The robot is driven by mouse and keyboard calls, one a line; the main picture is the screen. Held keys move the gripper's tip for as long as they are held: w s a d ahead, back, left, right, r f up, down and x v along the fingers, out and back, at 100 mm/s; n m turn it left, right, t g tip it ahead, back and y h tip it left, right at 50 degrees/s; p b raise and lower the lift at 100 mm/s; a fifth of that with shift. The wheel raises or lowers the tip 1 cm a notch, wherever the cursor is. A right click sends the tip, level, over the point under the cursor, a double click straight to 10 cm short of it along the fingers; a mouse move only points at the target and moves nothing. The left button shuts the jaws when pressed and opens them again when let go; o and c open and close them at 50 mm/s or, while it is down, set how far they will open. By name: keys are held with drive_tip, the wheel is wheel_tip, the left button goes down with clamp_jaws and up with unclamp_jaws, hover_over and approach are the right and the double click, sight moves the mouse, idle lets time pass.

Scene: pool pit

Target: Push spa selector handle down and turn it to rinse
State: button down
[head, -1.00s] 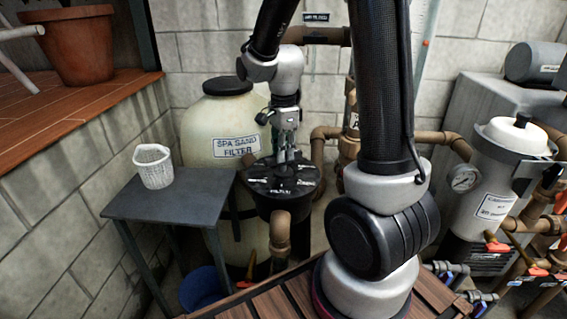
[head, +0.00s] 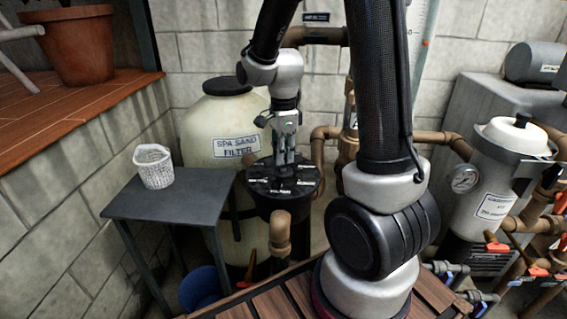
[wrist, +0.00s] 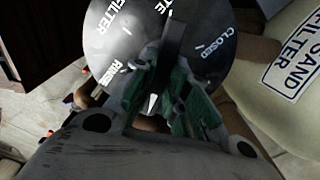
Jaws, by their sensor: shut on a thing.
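The spa selector valve (head: 258,185) has a round black top with white labels, in front of the spa sand filter. In the wrist view its dial (wrist: 105,42) shows FILTER, RINSE, CLOSED and a partly hidden label ending in TE. The dark handle (wrist: 177,35) lies across the dial, and a white pointer (wrist: 152,103) shows at its near end, between RINSE and CLOSED and nearer RINSE. My gripper (head: 285,158) points down over the valve. Its greenish fingers, also in the wrist view (wrist: 170,85), are shut on the handle from both sides. They hide part of the handle; its height is unclear.
The cream spa sand filter tank (head: 222,115) stands behind the valve. A grey table (head: 190,200) with a white basket (head: 154,168) is on the left. A brown pipe (head: 280,230) leaves the valve's front. A white-lidded canister (head: 490,180) and pipes stand right.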

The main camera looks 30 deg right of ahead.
drive_tip(key=m, duration=0.5)
drive_tip(key=shift+m, duration=0.3)
drive_tip(key=m, duration=0.5)
drive_tip(key=c, duration=1.3)
unclamp_jaws()
wheel_tip(320, 180, up, 7)
drive_tip(key=shift+r, duration=0.1)
